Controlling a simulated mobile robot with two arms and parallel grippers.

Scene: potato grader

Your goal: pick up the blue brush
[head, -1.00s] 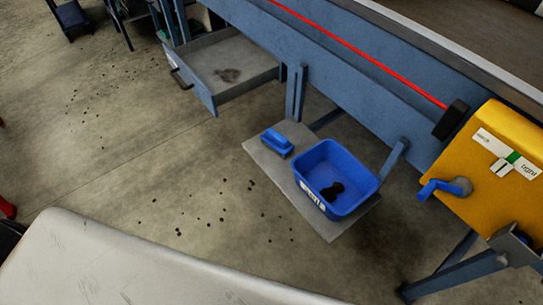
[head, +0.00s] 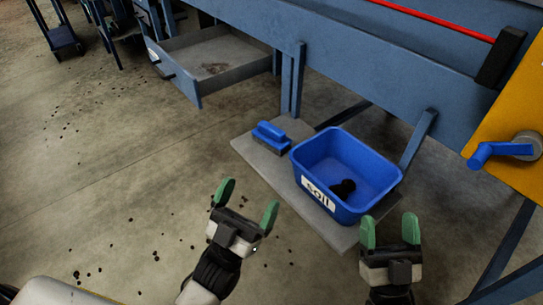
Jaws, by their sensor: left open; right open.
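The blue brush (head: 271,137) lies on the left part of a low grey shelf (head: 248,149), with its blue handle on top and a darker underside. My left gripper (head: 247,203) is open and empty, in front of the brush and a little to its left in the picture. My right gripper (head: 389,230) is open and empty, lower right, in front of the blue bin. Both grippers have green fingertips. Neither touches the brush.
A blue bin (head: 318,195) labelled "soil" stands on the shelf right of the brush, with dark clumps inside. An open grey drawer (head: 190,80) is at upper left. A yellow box with a blue crank (head: 495,152) is at right. Dark crumbs dot the floor.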

